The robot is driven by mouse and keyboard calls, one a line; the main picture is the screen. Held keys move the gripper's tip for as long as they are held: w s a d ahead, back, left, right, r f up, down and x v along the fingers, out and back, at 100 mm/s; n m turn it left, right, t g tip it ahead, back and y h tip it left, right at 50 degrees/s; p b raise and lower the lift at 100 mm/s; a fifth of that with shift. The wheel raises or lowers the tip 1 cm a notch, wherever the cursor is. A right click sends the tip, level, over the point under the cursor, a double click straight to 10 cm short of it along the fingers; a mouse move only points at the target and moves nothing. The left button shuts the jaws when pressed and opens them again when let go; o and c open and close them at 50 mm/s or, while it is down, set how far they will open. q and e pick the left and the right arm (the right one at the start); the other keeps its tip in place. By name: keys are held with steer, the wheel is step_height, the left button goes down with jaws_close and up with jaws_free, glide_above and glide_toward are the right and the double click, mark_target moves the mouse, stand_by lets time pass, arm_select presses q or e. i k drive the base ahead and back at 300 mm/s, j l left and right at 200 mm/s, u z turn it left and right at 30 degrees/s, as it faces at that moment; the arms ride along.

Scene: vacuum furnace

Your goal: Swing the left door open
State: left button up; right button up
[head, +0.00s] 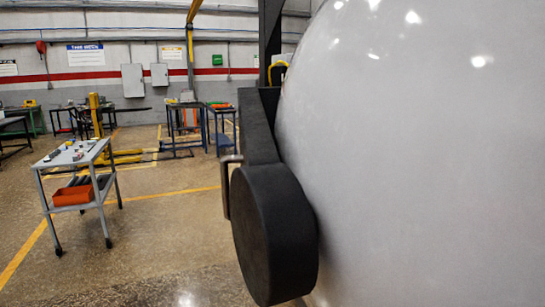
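A large, glossy white domed surface (420,160) fills the right half of the head view, very close to me. It looks like the furnace door's shell, but its outer edges run out of the picture. A thick black part with a round end (272,230) stands along its left edge. A small metal bar handle (228,186) sticks out on the left side of this black part. Neither of my grippers can be made out. I cannot tell from this view how far the door stands open.
A grey wheeled cart (80,155) with small items on top and an orange bin (73,196) below stands at the left. A yellow lifter (100,125) and workbenches (184,130) stand farther back. The floor (165,235) between the cart and the black part is clear.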

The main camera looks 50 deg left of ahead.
mark_target(397, 159)
steer(key=j+u, duration=1.25)
steer(key=l+z, duration=0.1)
steer(key=z, duration=1.1)
steer(key=i+l+z, duration=0.2)
steer(key=z, duration=0.15)
steer(key=i+l+z, duration=0.2)
steer(key=z, duration=0.2)
steer(key=l, duration=0.1)
